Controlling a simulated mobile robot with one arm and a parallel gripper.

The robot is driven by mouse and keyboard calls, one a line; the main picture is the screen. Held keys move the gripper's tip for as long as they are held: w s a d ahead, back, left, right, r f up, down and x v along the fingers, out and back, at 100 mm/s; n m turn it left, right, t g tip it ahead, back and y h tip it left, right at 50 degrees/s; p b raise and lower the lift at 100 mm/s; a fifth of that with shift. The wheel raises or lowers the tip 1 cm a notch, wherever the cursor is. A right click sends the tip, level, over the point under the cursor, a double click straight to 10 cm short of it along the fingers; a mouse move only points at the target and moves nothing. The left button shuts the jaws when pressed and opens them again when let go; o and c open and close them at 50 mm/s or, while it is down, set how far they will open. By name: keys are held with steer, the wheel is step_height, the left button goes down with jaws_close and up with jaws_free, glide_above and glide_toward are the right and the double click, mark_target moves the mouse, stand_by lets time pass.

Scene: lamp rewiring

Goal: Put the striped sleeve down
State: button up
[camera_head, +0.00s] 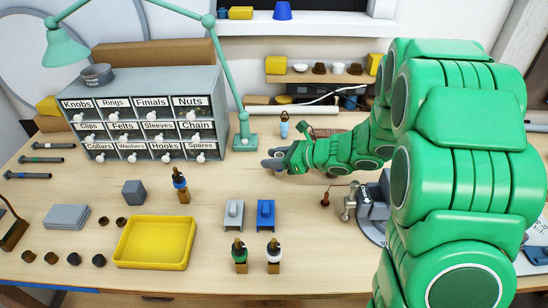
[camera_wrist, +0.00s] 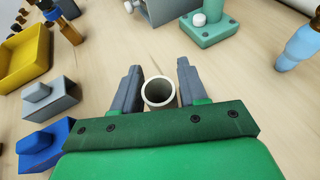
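A pale, round, hollow sleeve (camera_wrist: 146,102) sits between the two grey fingers of my gripper (camera_wrist: 158,85) in the wrist view. I look down into its open end, and no stripes show from this angle. The fingers flank it closely on both sides and appear shut on it. In the head view my gripper (camera_head: 273,160) is low over the middle of the bench, in front of the green lamp's base (camera_head: 245,141). The sleeve cannot be made out there. Whether its lower end touches the bench is hidden.
A labelled drawer cabinet (camera_head: 150,88) stands to the left. A light-blue bottle-like object (camera_head: 284,128) stands just behind my gripper. A grey block (camera_head: 233,214), a blue block (camera_head: 266,214) and a yellow tray (camera_head: 155,243) are nearer the front. Bare wood lies around my gripper.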

mark_target(283, 176)
steer(key=shift+o, duration=1.2)
steer(key=shift+r, duration=0.15)
steer(key=shift+s+d+r, duration=0.15)
steer(key=shift+d+r, duration=0.1)
steer(key=shift+d, duration=0.15)
steer(key=shift+v, duration=1.05)
step_height(283, 176, up, 7)
